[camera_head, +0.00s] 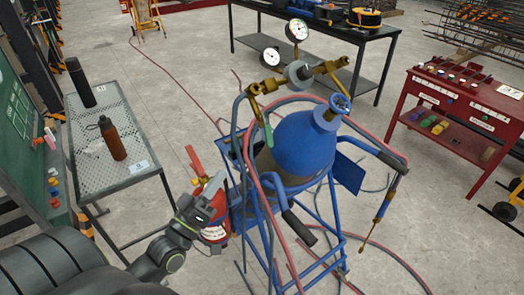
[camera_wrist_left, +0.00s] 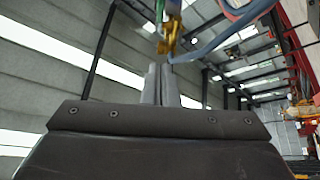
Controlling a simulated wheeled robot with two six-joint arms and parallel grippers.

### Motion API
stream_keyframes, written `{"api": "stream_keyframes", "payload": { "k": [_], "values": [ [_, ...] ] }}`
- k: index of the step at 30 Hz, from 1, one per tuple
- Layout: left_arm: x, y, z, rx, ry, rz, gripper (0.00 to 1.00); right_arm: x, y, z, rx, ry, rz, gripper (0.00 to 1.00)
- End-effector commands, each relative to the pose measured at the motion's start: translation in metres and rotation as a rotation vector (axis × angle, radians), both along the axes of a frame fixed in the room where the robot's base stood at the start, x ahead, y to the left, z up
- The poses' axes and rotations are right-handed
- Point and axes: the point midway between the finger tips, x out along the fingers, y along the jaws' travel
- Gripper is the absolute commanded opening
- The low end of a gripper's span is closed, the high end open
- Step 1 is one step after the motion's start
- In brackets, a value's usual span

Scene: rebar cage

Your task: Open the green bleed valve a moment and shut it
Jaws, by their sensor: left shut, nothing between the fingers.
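The green bleed valve lever (camera_head: 268,134) hangs below a brass fitting (camera_head: 256,90) on the left end of the regulator, above the blue cylinder (camera_head: 305,145). My left gripper (camera_head: 216,180) is shut and empty, lower and to the left of the lever, apart from it in the head view. In the left wrist view its two grey fingers (camera_wrist_left: 162,84) are together, pointing up toward a brass fitting (camera_wrist_left: 170,36) with hoses. My right gripper is not in view.
A blue tube-frame cart (camera_head: 337,245) holds the cylinder, with red and blue hoses around it. A red fire extinguisher (camera_head: 215,233) is close to my left gripper. A mesh table (camera_head: 135,160) stands left, a red tool cart (camera_head: 460,105) right, a dark bench (camera_head: 350,35) behind.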

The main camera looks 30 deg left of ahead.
Motion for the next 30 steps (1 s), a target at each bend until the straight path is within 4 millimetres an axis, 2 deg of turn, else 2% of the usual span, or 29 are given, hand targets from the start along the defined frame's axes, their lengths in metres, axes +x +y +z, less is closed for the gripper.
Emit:
{"api": "stream_keyframes", "payload": {
  "k": [5, 8, 20, 24, 30],
  "values": [
    [0.009, -0.002, 0.007, -0.006, -0.01, 0.002, 0.0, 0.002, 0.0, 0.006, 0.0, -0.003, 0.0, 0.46],
    [0.022, -0.003, 0.014, -0.006, -0.008, 0.002, 0.0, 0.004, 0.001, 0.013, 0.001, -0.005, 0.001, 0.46],
    [0.093, -0.005, 0.045, -0.005, -0.009, 0.002, 0.0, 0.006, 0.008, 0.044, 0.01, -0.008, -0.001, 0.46],
    [0.112, -0.016, 0.036, -0.008, -0.008, 0.002, 0.0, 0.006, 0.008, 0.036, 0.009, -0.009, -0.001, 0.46],
    [0.124, -0.024, 0.032, -0.005, -0.006, 0.002, 0.0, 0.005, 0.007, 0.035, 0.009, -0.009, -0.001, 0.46]
  ]
}}
